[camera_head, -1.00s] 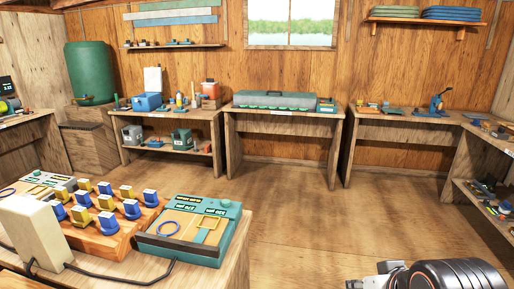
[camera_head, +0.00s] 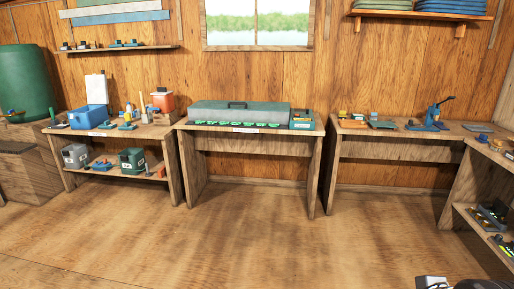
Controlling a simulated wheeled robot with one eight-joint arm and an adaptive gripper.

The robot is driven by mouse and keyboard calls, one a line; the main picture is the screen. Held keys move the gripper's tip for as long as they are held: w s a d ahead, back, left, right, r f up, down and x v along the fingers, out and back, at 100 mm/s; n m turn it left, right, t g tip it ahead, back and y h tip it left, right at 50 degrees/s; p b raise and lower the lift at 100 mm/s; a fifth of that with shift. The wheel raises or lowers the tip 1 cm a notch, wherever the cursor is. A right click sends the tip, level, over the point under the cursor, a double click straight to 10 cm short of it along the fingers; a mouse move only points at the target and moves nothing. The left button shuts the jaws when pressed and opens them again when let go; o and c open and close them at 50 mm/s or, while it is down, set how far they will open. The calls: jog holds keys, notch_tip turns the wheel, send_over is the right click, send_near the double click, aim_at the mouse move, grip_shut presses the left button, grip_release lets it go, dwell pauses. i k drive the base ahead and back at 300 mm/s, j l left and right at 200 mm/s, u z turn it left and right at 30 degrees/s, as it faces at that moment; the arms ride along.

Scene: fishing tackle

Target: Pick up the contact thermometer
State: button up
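I cannot make out a contact thermometer for sure; the items on the benches are small and far off. Small tools and devices sit on the left bench (camera_head: 150,132), the middle bench (camera_head: 250,128) and the right bench (camera_head: 390,132). A piece of my arm, silver and black, shows at the bottom right edge. My gripper's fingers are not visible.
A long grey-green case (camera_head: 238,112) lies on the middle bench. A blue bin (camera_head: 88,117) and an orange-red container (camera_head: 162,102) stand on the left bench. A blue press (camera_head: 430,117) stands on the right bench. The wooden floor (camera_head: 255,240) ahead is clear.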

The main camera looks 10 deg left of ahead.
aim_at(127, 117)
jog(key=i+u, duration=0.2)
jog(key=i, duration=0.3)
jog(key=i+u, duration=0.2)
jog(key=i, duration=0.35)
jog(key=i+l+u, duration=0.2)
jog(key=i, duration=0.3)
jog(key=i+l+u, duration=0.2)
jog(key=i, duration=0.3)
jog(key=i+j+u, duration=0.4)
jog(key=i, duration=0.35)
jog(key=i+u, duration=0.4)
jog(key=i, duration=0.3)
jog(key=i+l+u, duration=0.15)
jog(key=i+u, duration=0.25)
jog(key=i, duration=0.4)
jog(key=i+j+z, duration=0.15)
jog(key=i, duration=0.2)
jog(key=i+j+z, duration=0.15)
jog(key=i, duration=0.25)
jog(key=i+j+z, duration=0.15)
jog(key=i, duration=0.2)
jog(key=i+l+u, duration=0.1)
jog(key=i+u, duration=0.4)
jog(key=i, duration=1.8)
